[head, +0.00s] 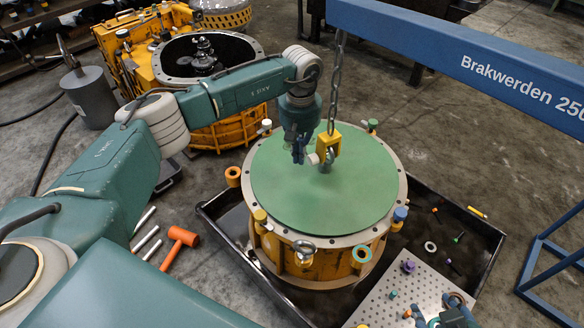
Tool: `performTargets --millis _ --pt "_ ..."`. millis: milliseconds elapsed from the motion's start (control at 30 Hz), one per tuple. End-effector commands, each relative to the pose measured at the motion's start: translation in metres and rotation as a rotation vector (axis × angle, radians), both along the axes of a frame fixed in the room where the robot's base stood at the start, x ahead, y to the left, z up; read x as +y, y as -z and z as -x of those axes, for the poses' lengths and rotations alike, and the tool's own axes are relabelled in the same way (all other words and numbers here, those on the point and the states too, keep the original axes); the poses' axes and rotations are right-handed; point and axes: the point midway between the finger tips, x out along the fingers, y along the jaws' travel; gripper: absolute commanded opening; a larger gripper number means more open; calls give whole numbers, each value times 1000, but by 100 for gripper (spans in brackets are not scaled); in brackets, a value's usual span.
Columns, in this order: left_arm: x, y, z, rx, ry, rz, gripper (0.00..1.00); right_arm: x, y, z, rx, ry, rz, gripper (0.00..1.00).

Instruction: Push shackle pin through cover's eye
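The cover is a green disc (310,205) with a pale rim, lying on a round yellow housing (325,268). A yellow shackle block (327,139) hangs on a chain (336,80) above the cover's middle. A grey eye (327,161) shows just under the block. A small pale piece, apparently the shackle pin (313,158), sits at the eye's left side. My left gripper (300,152) is right beside this pale piece, on its left; whether its fingers are closed on it is too small to tell. My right gripper (440,312) is partly in view at the bottom right, over the perforated plate.
A blue hoist beam (470,60) crosses the upper right. The housing stands in a black tray (462,205) with loose small parts. A perforated plate (385,300) lies at the tray's front right. An orange mallet (180,245) lies left on the floor. Another yellow housing (225,128) stands behind.

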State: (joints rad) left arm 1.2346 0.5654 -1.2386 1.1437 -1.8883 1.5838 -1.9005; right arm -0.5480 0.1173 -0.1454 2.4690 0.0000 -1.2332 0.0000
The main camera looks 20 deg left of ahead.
Motion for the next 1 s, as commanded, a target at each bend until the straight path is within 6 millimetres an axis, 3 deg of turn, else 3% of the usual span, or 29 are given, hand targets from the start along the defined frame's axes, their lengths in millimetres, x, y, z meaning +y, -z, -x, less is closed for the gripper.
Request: performTargets --millis 800,1000 --pt "4 -22 6 0 0 0 0 -27 28 91 364 30 76 51" --pt "7 -43 11 1 0 1 0 -27 14 89 364 29 75 51"
